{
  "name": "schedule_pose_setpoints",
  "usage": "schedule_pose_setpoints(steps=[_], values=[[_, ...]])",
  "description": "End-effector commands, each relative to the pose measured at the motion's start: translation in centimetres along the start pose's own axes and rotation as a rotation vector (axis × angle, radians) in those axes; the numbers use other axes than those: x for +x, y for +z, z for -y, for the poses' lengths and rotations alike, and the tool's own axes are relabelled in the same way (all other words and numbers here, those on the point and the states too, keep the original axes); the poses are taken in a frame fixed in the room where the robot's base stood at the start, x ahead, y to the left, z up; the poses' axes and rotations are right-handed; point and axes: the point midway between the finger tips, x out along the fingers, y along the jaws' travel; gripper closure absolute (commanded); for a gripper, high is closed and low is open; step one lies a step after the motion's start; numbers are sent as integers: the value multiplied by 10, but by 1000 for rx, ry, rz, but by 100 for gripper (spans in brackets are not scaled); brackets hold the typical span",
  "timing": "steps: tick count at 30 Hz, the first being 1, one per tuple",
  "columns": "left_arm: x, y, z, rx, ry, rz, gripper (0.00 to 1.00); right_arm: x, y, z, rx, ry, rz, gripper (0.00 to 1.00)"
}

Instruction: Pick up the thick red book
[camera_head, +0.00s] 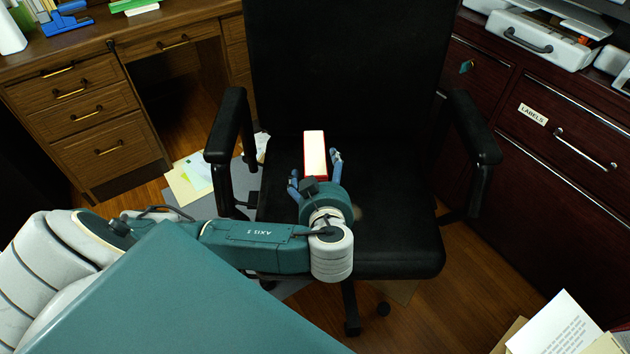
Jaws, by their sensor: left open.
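The thick red book (315,156) is on the seat of the black office chair (385,200). Its pale page side, edged by a red cover, faces me. My left gripper (316,172) is at the near end of the book, above the seat. Its blue fingers are spread, one on each side of the book's near end. I cannot tell whether they touch it. The gripper's palm and wrist hide the area just in front of the book. My right gripper does not show.
The chair's armrests (231,125) flank the seat, and its backrest rises behind the book. A wooden desk (95,110) stands at left. A dark red cabinet (560,150) stands at right. Papers (190,178) lie on the floor left of the chair, with more at bottom right.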

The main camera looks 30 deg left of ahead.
Motion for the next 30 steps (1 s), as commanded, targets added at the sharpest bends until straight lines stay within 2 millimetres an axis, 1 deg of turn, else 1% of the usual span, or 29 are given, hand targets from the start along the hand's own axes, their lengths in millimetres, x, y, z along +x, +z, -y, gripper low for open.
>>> schedule_pose_setpoints(steps=[1,6,9,14,15,20,21,23,24,27,28,30], values=[[11,1,1,4,-2,-5,20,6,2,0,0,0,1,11],[30,2,1,2,-1,-2,20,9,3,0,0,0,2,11],[34,2,0,1,1,0,20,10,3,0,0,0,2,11],[33,2,0,1,1,1,20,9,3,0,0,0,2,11],[33,2,0,1,1,1,22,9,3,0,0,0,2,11],[33,2,0,1,1,1,54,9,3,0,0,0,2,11],[33,2,0,1,1,1,62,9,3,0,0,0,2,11],[33,2,0,1,1,1,74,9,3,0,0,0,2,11],[33,2,0,1,1,1,82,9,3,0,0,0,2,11],[33,2,0,1,1,0,100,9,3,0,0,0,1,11],[33,-4,0,-4,2,-10,100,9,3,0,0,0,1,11],[33,-4,0,-4,2,-10,100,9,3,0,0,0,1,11]])
